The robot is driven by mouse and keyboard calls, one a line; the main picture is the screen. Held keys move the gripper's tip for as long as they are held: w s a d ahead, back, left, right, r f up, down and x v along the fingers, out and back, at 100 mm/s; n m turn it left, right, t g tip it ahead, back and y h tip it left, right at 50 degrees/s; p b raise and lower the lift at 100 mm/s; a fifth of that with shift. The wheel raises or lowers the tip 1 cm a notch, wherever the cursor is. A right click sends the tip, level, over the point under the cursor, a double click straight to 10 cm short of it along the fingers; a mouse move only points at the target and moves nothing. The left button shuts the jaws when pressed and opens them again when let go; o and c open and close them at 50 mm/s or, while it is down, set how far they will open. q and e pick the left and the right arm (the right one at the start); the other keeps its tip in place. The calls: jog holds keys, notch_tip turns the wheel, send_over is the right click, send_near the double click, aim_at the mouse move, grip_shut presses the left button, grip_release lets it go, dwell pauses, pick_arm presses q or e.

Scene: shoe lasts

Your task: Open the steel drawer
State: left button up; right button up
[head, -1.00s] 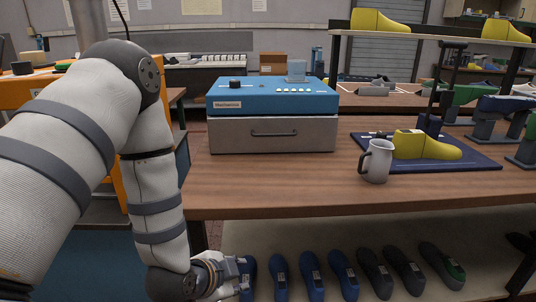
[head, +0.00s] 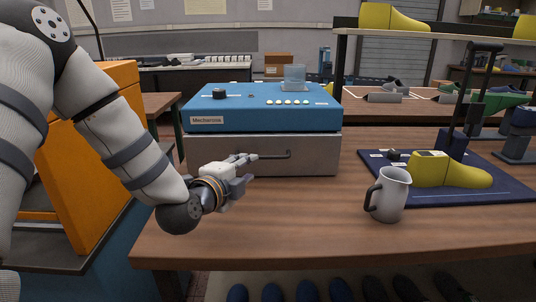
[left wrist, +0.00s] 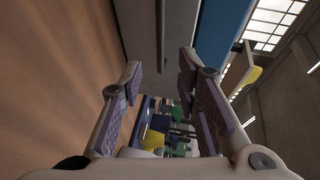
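The steel drawer (head: 315,160) is the grey lower front of the blue-topped unit on the wooden table, and it looks closed. Its dark bar handle (head: 270,155) shows at the middle of the front, partly behind my gripper's fingers. My left gripper (head: 252,168) is in front of the drawer, just left of the handle. In the left wrist view, my left gripper (left wrist: 155,82) has its two fingers well apart with nothing held. The drawer front (left wrist: 145,35) runs along the top there, with the handle (left wrist: 162,35) as a thin bar ahead of the fingers. My right gripper is out of sight.
A metal jug (head: 390,197) stands at the right front, beside a dark blue mat (head: 470,195) with a yellow shoe last (head: 450,172). The table (head: 290,225) before the drawer is clear.

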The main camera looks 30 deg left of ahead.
aim_at(263, 157)
pick_arm(q)
jog(key=x, duration=0.3)
jog(key=b+x, duration=0.1)
jog(key=x, duration=0.2)
jog(key=f+x, duration=0.1)
jog(key=x, duration=0.2)
jog(key=shift+s+b, duration=0.1)
jog(key=shift+b, duration=0.3)
jog(key=shift+w+r, duration=0.2)
jog(key=shift+w, duration=0.15)
jog(key=shift+w+a+r, duration=0.1)
jog(key=shift+w+r, duration=0.1)
jog(key=shift+r, duration=0.05)
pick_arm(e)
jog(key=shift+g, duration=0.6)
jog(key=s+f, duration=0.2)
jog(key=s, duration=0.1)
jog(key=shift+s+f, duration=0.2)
pick_arm(q)
grip_shut()
